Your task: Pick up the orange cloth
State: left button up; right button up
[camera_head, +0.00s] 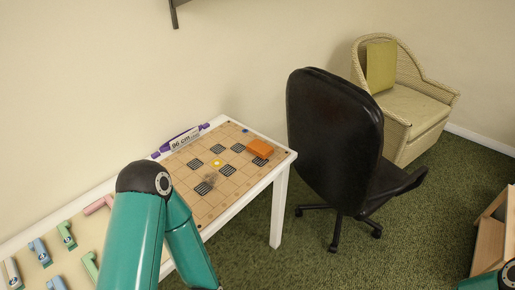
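A small orange cloth (260,148), looking like a folded block, lies flat near the far right corner of the white table (270,166). It rests on a tan grid mat (232,188) with several dark hatched squares. My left arm's teal links bend over the table's middle front, left of the cloth and apart from it. The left gripper is out of the picture below. Only a bit of my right arm shows at the bottom right corner, and its gripper is not seen.
A black office chair (335,130) stands close to the table's right end. A wicker armchair (415,105) is behind it. A long label marked "96 cm" (185,140) lies along the mat's back edge. Several pastel pieces (66,234) lie on the left part. A wooden shelf (490,235) is at right.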

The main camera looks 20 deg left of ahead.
aim_at(259, 148)
jog(key=z, duration=0.05)
jog(key=i, duration=1)
jog(key=u, duration=0.05)
